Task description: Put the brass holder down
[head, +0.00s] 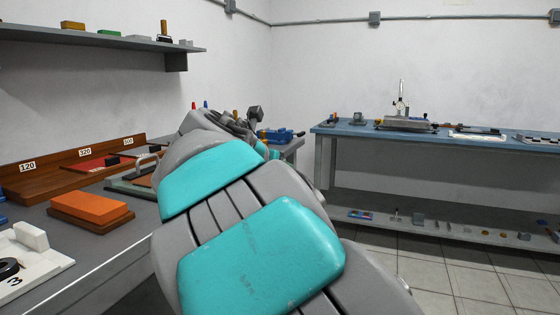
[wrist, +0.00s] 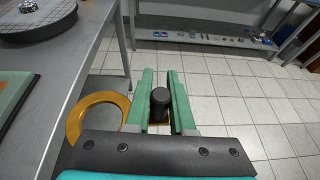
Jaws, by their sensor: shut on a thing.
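My gripper (wrist: 160,78) shows in the wrist view with its two green fingers shut on the black knob of the brass holder. The brass holder (wrist: 76,122) shows as a flat brass ring to the left of the fingers, with a bit of brass under the knob; its right part is hidden behind the fingers and the dark palm. The holder is over the tiled floor, just right of the grey bench edge, apart from the bench top. In the head view my arm hides most of the gripper, and I cannot make out the holder there.
The grey bench (head: 95,252) carries an orange block (head: 90,207) and a white piece (head: 32,250). A round dark plate (wrist: 42,20) and a green-edged slab (wrist: 12,95) lie on a bench in the wrist view. A blue-topped bench (head: 345,130) stands at right.

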